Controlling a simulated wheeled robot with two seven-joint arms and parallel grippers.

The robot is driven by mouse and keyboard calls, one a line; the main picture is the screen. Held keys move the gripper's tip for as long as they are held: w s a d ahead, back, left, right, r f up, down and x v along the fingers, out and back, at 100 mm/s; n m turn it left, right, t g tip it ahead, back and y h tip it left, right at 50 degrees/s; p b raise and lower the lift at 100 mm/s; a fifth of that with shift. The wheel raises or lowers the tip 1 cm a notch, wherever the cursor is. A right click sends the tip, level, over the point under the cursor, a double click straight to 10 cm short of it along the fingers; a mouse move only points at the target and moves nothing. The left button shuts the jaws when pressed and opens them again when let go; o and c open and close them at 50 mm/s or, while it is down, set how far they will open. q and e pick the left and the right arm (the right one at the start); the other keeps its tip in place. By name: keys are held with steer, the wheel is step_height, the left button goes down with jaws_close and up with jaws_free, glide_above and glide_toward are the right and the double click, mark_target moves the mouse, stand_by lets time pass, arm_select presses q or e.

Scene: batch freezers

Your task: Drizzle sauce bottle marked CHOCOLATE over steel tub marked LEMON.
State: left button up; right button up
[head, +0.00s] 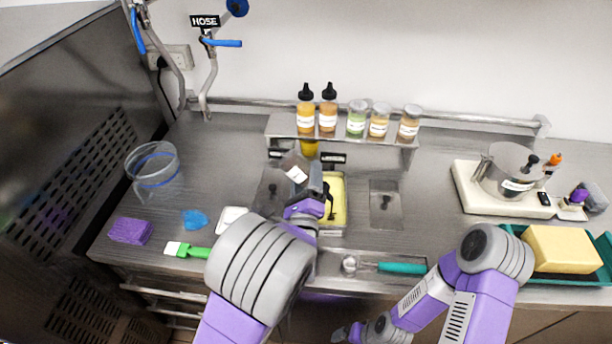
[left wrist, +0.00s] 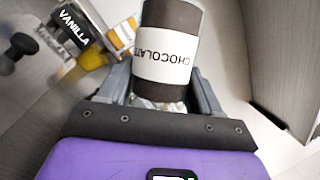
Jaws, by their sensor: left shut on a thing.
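A dark brown sauce bottle (left wrist: 172,20) with a white band reading CHOCOLATE fills the top of the left wrist view. My left gripper (left wrist: 160,95) is shut on it. In the head view the left gripper (head: 306,186) is above the steel wells, at the left edge of a tub with yellow contents (head: 338,190). The bottle's white label (head: 297,174) shows there, tilted; its nozzle is not clear. A small black sign (head: 333,158) stands behind the yellow tub, too small to read. My right gripper (head: 347,333) is low at the bottom edge, its jaws unclear.
A VANILLA sign (left wrist: 75,20) shows in the left wrist view. A shelf (head: 345,137) with several bottles and jars stands behind the wells. A clear jug (head: 153,170) is at left. A pot (head: 511,170) stands on a white board (head: 470,199). A green-handled tool (head: 400,268) lies in front.

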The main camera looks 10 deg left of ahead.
arm_select(q)
steer(key=shift+s, duration=0.15)
stand_by(0.5)
steer(key=shift+w+a, duration=0.2)
steer(key=shift+w, duration=1.95)
steer(key=shift+w, duration=0.1)
steer(key=shift+w+a, duration=0.15)
steer(key=shift+w, duration=1.85)
steer(key=shift+w, duration=0.15)
steer(key=shift+w+a, duration=0.2)
steer(key=shift+w, duration=1.75)
